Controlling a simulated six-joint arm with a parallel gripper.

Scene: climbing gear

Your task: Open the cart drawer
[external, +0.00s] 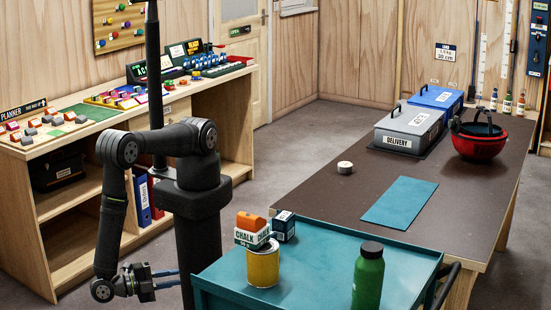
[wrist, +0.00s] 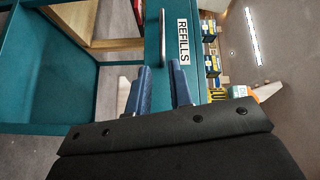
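My gripper (external: 168,280) is low at the left side of the teal cart (external: 330,266), its fingers pointing right toward it. In the wrist view, the two blue fingers of my gripper (wrist: 162,78) are spread apart with nothing between them. The drawer front (wrist: 190,75) carries a white REFILLS label. Its bar handle (wrist: 162,37) lies just beyond the fingertips, in line with the gap, and is not held. The drawer is hidden in the external view. I cannot tell from these frames whether it is fully shut.
A yellow can (external: 262,266), a chalk box (external: 252,238) and a green bottle (external: 368,276) stand on the cart top. A dark table (external: 310,190) is behind the cart, with a grey delivery case (external: 408,128). A wooden shelf unit (external: 100,235) is at left. Floor is clear between.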

